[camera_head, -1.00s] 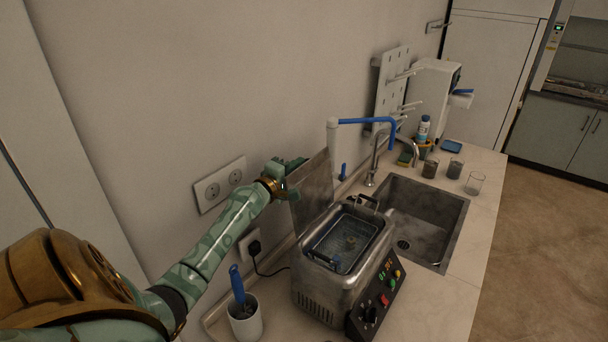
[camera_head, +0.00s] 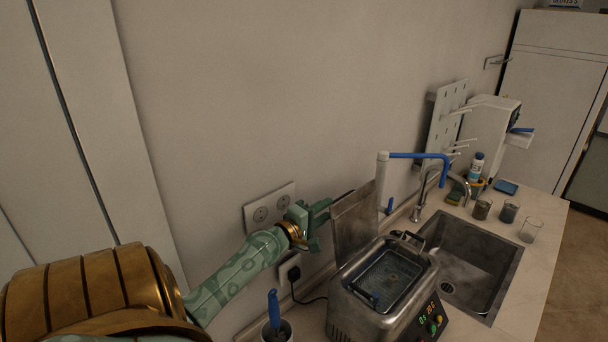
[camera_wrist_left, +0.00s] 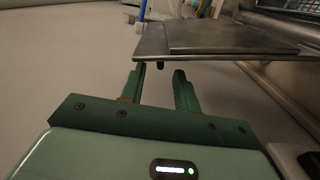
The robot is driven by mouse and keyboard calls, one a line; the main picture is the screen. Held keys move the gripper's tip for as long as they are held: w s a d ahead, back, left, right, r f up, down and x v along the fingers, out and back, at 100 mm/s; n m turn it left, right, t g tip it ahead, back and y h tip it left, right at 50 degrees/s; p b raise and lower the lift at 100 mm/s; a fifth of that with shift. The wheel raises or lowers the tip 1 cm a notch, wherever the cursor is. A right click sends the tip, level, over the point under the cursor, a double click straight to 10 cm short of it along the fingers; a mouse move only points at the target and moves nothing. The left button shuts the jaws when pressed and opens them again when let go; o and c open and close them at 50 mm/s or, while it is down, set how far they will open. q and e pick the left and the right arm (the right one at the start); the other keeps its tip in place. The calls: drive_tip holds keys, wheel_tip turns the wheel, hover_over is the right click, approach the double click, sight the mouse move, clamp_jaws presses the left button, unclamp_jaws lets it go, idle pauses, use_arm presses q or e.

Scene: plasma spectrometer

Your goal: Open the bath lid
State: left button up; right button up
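The bath (camera_head: 345,310) is a steel box with a dark control panel, standing on the counter in front of the sink. Its lid (camera_head: 356,222) is a flat metal plate standing up steeply at the bath's wall side, and the basin is uncovered. In the left wrist view the lid (camera_wrist_left: 225,38) lies just beyond the fingertips, with a small dark knob under its edge. My left gripper (camera_head: 322,215) is behind the lid, near the wall. In the left wrist view its fingers (camera_wrist_left: 160,77) are apart with nothing clamped between them. My right gripper is out of view.
A wall socket (camera_head: 270,207) is close behind my left gripper. A cup with a blue-handled tool (camera_head: 274,312) stands left of the bath. The sink (camera_head: 508,268), tap (camera_head: 420,195) and several beakers are to the right. A pegboard (camera_head: 446,125) hangs behind.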

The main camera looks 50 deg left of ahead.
use_arm(q)
drive_tip(key=s+b, duration=0.1)
drive_tip(key=s, duration=0.7)
drive_tip(key=shift+d, duration=0.45)
